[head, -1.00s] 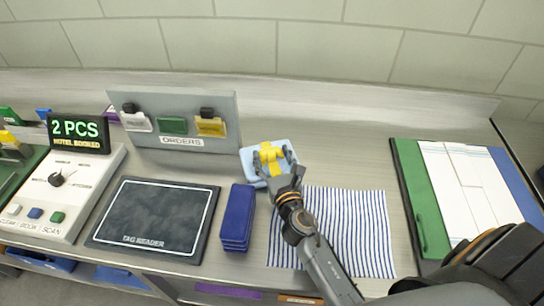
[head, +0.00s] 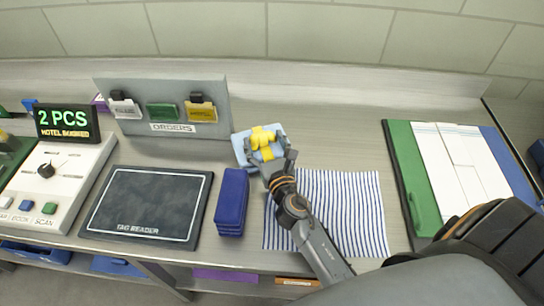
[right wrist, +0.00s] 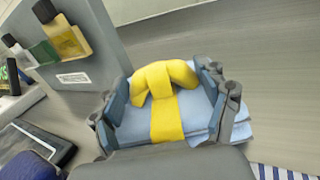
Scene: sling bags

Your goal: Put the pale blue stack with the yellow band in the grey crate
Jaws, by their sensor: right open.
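The pale blue stack (head: 240,150) lies on the counter in the head view, just right of the orders board. A yellow band (head: 262,137) with a bow-like top wraps it. In the right wrist view the stack (right wrist: 203,133) shows folded layers. My right gripper (head: 270,152) is over the stack, its fingers open on either side of the yellow band (right wrist: 165,115). I cannot tell whether the fingers touch the cloth. My left gripper is not in view. I see no grey crate that I can make out.
A dark blue stack (head: 232,200) lies close left of my right arm, beside the tag reader (head: 148,205). The orders board (head: 160,98) stands behind. A green, white and blue board (head: 455,175) lies farther right.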

